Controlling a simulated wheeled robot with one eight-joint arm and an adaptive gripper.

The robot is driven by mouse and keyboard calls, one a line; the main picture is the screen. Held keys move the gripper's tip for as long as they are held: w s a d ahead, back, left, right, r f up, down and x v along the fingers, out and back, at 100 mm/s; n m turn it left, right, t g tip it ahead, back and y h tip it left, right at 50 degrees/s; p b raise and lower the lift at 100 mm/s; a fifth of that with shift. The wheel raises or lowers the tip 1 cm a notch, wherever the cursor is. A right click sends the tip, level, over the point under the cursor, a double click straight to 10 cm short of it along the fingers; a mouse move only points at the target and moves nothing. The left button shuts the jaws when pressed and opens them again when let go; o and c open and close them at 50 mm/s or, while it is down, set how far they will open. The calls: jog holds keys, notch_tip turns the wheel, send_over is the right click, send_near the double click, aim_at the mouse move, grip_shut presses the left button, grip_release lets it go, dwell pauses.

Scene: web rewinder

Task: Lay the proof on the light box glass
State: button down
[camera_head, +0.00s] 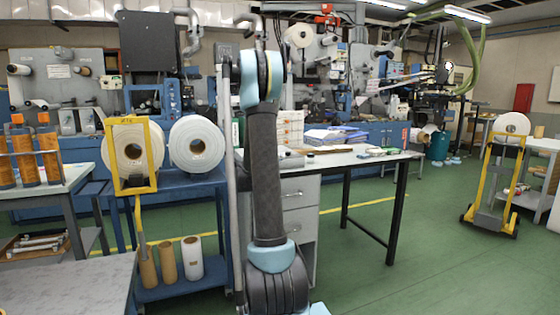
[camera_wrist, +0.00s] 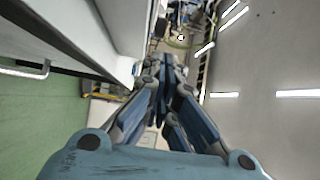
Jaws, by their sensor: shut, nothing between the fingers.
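My gripper (camera_wrist: 166,78) is shut and empty in the wrist view, its blue-grey fingers together. I cannot pick out the proof or the light box glass for certain in either view. Flat papers and folders (camera_head: 335,135) lie on the white desk (camera_head: 345,161) in the head view, but none can be told as the proof. My arm stands upright in front of the desk's left part and hides some of it. My gripper does not show in the head view.
The desk has drawers (camera_head: 299,195) under its left side. Left of my arm, a blue cart (camera_head: 180,290) holds rolls. A grey table (camera_head: 65,285) fills the lower left. A yellow hand truck (camera_head: 493,195) stands at right. Green floor between desk and truck is clear.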

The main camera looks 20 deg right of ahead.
jog(key=v, duration=0.6)
jog(key=a+r+n+t+y, duration=0.7)
jog(key=a+r+n, duration=0.2)
jog(key=a+n, duration=0.15)
jog(key=s+a+f+n+g+y, duration=0.2)
jog(key=s+a+n+y, duration=0.75)
jog(key=a, duration=0.35)
jog(key=s+a+f+n+g+y, duration=0.1)
jog(key=s+a+f+n+g, duration=0.15)
jog(key=s+f, duration=0.4)
jog(key=s+a+f+n+g, duration=0.1)
jog(key=s+f+n+g, duration=0.35)
jog(key=s, duration=0.35)
jog(key=s+d+f+g+h, duration=0.1)
jog(key=s+d+f+g, duration=0.1)
jog(key=s+f, duration=0.2)
jog(key=s+d+f+n+g+h, duration=0.1)
jog(key=s+f, duration=0.3)
jog(key=s, duration=0.7)
jog(key=s+d+f+g+h, duration=0.1)
jog(key=s+d+f+g, duration=0.2)
jog(key=s, duration=0.4)
jog(key=shift+s+d+f+g, duration=0.2)
jog(key=shift+f+g, duration=0.4)
jog(key=shift+f, duration=0.25)
